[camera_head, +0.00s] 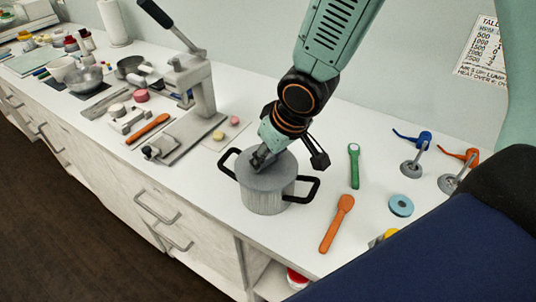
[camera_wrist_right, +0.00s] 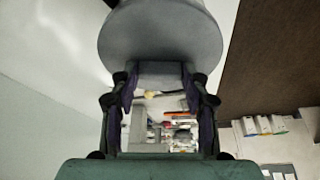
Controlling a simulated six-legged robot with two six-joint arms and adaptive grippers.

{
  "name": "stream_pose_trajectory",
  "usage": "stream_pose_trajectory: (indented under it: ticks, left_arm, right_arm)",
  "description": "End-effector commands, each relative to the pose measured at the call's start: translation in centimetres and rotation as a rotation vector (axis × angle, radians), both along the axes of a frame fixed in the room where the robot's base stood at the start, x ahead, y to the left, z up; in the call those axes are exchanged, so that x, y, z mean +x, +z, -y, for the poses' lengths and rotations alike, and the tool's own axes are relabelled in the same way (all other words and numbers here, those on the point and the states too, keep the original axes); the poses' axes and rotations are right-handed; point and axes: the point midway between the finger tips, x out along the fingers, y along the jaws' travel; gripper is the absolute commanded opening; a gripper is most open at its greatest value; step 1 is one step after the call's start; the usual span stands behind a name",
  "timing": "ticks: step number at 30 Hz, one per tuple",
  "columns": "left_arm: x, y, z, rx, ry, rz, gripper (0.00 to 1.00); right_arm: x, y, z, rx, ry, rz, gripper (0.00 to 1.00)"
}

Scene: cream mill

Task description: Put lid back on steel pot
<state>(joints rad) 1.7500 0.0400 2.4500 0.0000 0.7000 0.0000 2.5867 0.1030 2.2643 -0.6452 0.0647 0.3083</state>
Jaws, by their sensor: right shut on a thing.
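The steel pot (camera_head: 265,201) stands on the white counter, with a black handle on each side. The round grey lid (camera_head: 284,173) lies level at the pot's mouth and covers it. I cannot tell whether it rests fully on the rim. My right gripper (camera_head: 262,158) comes down from above and is shut at the lid's middle; the part it grips is hidden by the fingers. In the right wrist view the lid (camera_wrist_right: 160,45) is a grey disc just beyond the fingers (camera_wrist_right: 162,82). My left gripper is not in view.
A green spoon-like tool (camera_head: 354,165), an orange one (camera_head: 337,223) and a blue ring (camera_head: 401,205) lie right of the pot. A grey lever press (camera_head: 190,100) stands to the left. The counter's front edge runs close before the pot.

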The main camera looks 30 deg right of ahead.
Motion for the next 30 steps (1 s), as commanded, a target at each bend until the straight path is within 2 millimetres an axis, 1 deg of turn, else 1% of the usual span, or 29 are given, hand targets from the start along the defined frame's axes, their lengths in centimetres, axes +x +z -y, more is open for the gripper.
stream_pose_trajectory:
  ticks: [4, 17, 30]
  left_arm:
    - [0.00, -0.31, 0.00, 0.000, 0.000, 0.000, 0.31]
    - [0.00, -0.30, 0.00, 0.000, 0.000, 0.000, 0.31]
    - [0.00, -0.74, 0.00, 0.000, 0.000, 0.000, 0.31]
  right_arm:
    - [-0.07, -0.21, 0.03, 0.000, 0.000, 0.000, 0.23]
    - [-0.08, -0.16, 0.04, 0.000, 0.000, 0.000, 0.23]
    - [-0.03, -0.59, 0.10, 0.000, 0.000, 0.000, 0.23]
